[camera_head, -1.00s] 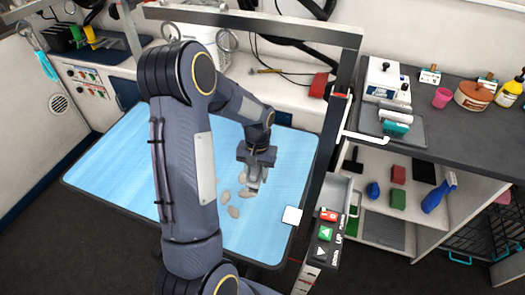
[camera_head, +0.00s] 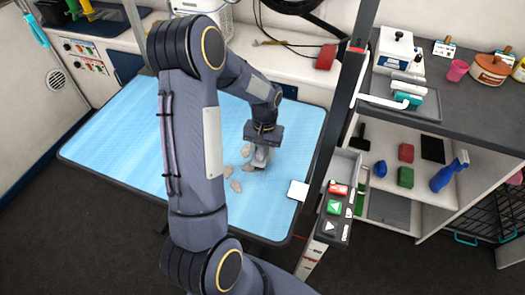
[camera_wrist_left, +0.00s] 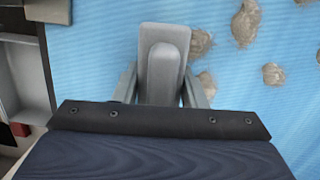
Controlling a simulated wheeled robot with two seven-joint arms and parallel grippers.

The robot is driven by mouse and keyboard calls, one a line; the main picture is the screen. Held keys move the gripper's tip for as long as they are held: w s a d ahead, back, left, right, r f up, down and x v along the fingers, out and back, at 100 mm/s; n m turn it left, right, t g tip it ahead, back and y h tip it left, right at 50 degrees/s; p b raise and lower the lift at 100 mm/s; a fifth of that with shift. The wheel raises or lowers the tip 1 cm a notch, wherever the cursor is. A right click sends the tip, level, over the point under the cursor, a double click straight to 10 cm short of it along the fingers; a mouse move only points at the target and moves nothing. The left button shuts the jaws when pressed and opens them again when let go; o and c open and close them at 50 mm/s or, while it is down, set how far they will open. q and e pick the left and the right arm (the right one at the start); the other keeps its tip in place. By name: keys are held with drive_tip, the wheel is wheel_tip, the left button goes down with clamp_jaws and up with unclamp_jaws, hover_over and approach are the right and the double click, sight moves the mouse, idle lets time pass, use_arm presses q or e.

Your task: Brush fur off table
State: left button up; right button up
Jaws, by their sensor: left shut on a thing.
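The grooming table (camera_head: 110,150) has a light blue top and fills the middle of the head view. Several grey-brown tufts of fur (camera_head: 236,186) lie on it, left of and below my left gripper; they also show in the left wrist view (camera_wrist_left: 246,22). My left gripper (camera_head: 260,153) is over the right part of the table, pointing down. It is shut on a grey brush (camera_wrist_left: 163,60), which shows between the fingers in the left wrist view. The brush's underside is hidden, so I cannot tell if it touches the table. My right gripper is not in view.
A white square (camera_head: 298,190) lies at the table's right edge. A dark post and a control box with buttons (camera_head: 333,208) stand just right of it. A shelf unit with a grey counter (camera_head: 455,110) holds bottles and tools further right.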

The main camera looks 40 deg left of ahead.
use_arm(q)
drive_tip(key=shift+f+b, duration=0.75)
drive_tip(key=shift+f, duration=0.2)
idle(0.6)
